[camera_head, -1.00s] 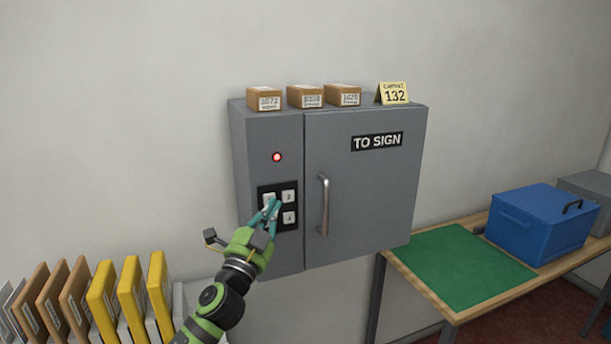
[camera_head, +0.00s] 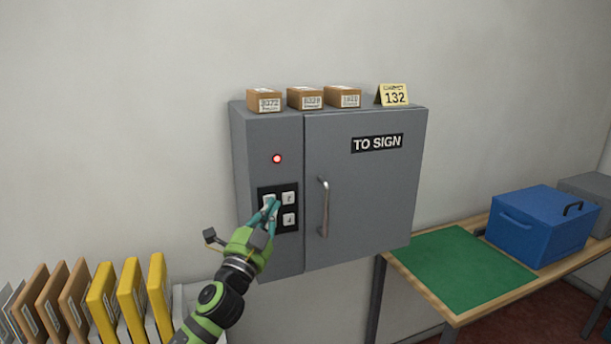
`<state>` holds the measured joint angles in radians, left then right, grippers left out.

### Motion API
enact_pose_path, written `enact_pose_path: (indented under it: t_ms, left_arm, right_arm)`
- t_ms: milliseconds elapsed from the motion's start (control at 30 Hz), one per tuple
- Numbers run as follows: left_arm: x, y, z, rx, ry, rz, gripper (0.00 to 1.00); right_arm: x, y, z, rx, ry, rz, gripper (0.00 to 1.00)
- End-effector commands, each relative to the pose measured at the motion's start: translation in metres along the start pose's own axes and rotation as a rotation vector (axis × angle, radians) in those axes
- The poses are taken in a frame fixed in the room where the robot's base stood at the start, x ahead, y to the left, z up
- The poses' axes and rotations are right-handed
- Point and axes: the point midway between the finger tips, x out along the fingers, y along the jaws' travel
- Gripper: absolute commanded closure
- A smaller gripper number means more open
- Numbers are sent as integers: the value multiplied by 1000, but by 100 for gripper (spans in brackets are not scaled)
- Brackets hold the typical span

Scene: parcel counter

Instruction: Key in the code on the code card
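The keypad (camera_head: 291,210) is a black panel with white keys on the cabinet's left part. The key 2 (camera_head: 289,198) and the key 4 (camera_head: 289,219) show on its right side. My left gripper (camera_head: 271,207) is at the keypad's left column, its teal fingers close together and covering part of the keys there. I cannot tell whether it touches a key. A red lamp (camera_head: 277,159) glows above the keypad. My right gripper is not in view.
The cabinet door, labelled TO SIGN (camera_head: 377,142), is shut and has a vertical handle (camera_head: 323,207). Small boxes (camera_head: 305,97) stand on top. At right, a table holds a green mat (camera_head: 458,268) and a blue box (camera_head: 540,225). Yellow and brown folders (camera_head: 130,290) stand lower left.

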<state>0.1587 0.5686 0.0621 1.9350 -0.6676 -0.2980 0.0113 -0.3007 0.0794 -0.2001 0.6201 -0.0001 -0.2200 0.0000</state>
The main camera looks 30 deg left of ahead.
Motion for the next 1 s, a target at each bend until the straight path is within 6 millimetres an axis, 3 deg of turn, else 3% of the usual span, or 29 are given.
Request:
enact_pose_path:
  t_ms: [1000]
  left_arm:
    - [6, 0, 7, 0, 0, 0, 100]
  right_arm:
    - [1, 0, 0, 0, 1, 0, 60]
